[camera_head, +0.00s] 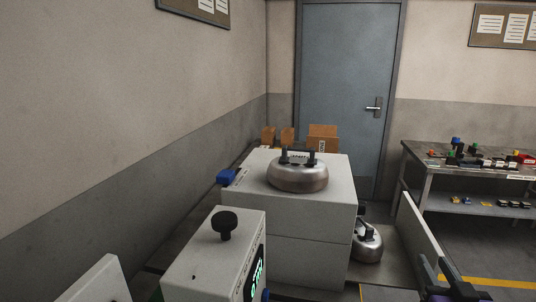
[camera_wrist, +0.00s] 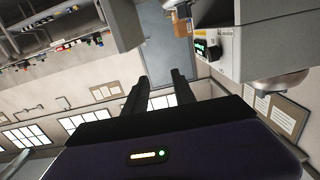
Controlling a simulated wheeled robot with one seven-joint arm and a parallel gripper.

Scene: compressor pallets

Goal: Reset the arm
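My gripper (camera_head: 438,266) shows at the lower right edge of the head view, raised in the air with its dark fingers pointing up. In the wrist view my gripper (camera_wrist: 161,76) has its two black fingers apart, with nothing between them. The wrist picture is turned over, with the room upside down behind the fingers. Most of my arm is out of view.
A white device with a black knob (camera_head: 224,222) is nearer. A workbench (camera_head: 424,160) with small parts stands right; a blue door (camera_head: 347,80) is behind.

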